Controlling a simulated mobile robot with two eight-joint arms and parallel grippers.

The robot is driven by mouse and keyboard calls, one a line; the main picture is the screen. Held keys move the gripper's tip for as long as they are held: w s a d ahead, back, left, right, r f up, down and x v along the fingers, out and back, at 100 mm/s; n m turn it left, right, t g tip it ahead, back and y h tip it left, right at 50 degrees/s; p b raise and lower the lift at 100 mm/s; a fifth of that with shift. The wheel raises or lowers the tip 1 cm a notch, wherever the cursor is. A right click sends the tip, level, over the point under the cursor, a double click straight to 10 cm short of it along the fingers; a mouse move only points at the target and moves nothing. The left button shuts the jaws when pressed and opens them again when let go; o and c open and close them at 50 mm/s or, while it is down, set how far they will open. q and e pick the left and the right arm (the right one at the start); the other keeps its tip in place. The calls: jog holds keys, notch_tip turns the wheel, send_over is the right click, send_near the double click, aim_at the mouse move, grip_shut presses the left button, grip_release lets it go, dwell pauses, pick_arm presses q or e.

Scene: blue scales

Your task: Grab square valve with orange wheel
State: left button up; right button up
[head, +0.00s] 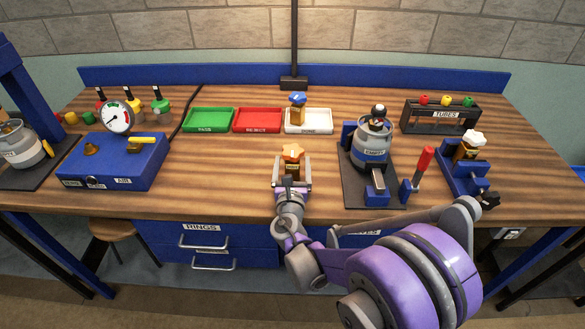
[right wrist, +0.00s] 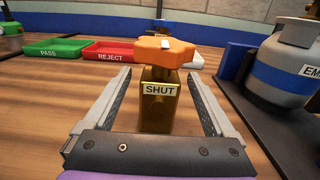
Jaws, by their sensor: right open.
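The square valve with the orange wheel stands upright on the wooden bench in front of the white tray. Its orange wheel (head: 292,152) tops a brass square body with a "SHUT" label, and the body (right wrist: 160,112) shows closely in the right wrist view. My right gripper (head: 291,172) is open, with one finger on each side of the valve body. In the right wrist view the right gripper (right wrist: 160,100) shows gaps between both fingers and the brass. The fingers lie below the wheel. My left gripper is not in view.
Green (head: 209,120), red (head: 258,120) and white (head: 309,121) trays stand behind the valve; a blue-wheeled valve (head: 298,110) is at the white one. A grey cylinder (head: 372,143) in a stand is to the right. A blue gauge box (head: 112,163) is to the left.

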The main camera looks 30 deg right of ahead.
jog(key=shift+w+d, duration=0.3)
jog(key=shift+w, duration=0.2)
jog(key=shift+s, duration=0.1)
jog(key=shift+c, duration=0.7)
grip_shut()
